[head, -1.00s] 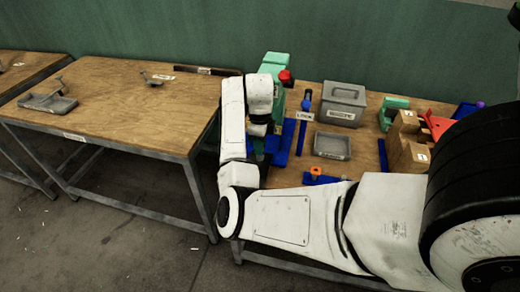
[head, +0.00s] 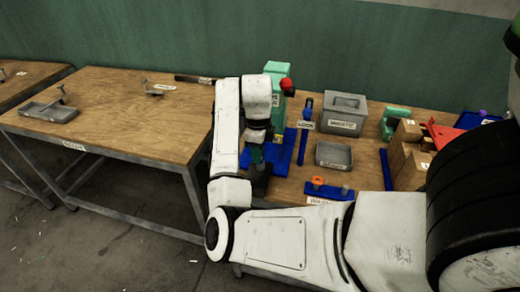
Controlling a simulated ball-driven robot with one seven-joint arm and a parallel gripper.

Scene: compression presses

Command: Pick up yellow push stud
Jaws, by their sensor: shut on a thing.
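My gripper (head: 257,162) points down at the left end of the press table, in front of the green press (head: 275,82) with its red knob. It is small and dark in the head view. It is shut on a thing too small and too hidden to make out. No yellow push stud shows clearly anywhere. My white arm hides part of the press and its blue base (head: 284,150).
On the same table are a grey waste box (head: 343,114), an open grey tray (head: 333,156), a blue holder (head: 328,192) with an orange ring, and cardboard boxes (head: 410,160). The wooden table (head: 115,105) on the left is mostly bare.

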